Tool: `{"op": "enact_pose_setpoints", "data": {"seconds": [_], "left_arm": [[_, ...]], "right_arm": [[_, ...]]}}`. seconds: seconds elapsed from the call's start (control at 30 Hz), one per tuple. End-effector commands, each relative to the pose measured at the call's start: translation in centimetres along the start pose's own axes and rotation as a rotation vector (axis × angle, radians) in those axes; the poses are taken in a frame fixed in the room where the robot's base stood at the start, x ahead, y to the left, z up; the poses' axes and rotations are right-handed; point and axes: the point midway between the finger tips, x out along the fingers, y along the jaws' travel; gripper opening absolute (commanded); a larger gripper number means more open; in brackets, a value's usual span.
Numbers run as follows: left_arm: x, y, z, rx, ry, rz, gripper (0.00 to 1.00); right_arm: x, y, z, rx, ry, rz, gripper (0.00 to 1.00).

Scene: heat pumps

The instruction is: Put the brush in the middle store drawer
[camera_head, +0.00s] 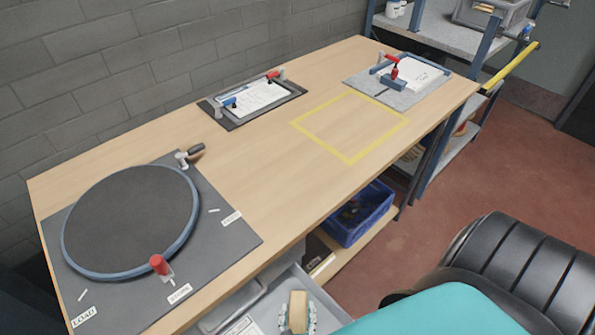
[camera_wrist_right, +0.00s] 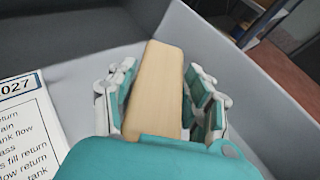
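The brush shows as a pale wooden block (camera_head: 298,311) at the bottom of the head view, over an open grey drawer (camera_head: 262,318). It also shows in the right wrist view (camera_wrist_right: 158,85); any bristles are hidden. My right gripper (camera_head: 298,315) has its fingers on both sides of the block, close against it, and looks shut on it. In the wrist view the drawer's grey walls (camera_wrist_right: 220,55) surround the gripper (camera_wrist_right: 160,90). I cannot tell whether the brush touches the drawer floor. My left gripper is not in view.
A printed sheet (camera_wrist_right: 25,120) lies left of the brush. The workbench (camera_head: 270,165) stands above, with a round black turntable (camera_head: 130,220), a clipboard fixture (camera_head: 255,97) and a clamp fixture (camera_head: 400,80). A blue crate (camera_head: 358,215) sits on the lower shelf. The yellow-taped square is empty.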

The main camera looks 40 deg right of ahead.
Motion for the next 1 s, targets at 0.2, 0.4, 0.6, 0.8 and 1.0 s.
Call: {"op": "enact_pose_setpoints", "data": {"seconds": [0.2,0.4,0.6,0.8,1.0], "left_arm": [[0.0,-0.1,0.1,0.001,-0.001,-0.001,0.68],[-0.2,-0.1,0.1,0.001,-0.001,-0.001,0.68],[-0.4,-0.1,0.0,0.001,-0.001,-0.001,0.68],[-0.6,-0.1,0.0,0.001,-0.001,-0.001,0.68],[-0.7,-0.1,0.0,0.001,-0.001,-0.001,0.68]], "right_arm": [[0.0,0.0,0.1,0.000,0.000,0.000,0.68],[-0.1,0.0,0.4,0.000,0.000,0.000,0.68],[-2.9,0.0,0.2,0.000,0.003,0.001,0.68],[-7.3,0.0,0.2,0.001,0.004,0.000,0.68],[-10.7,0.0,0.2,0.000,0.001,-0.001,0.68]]}}
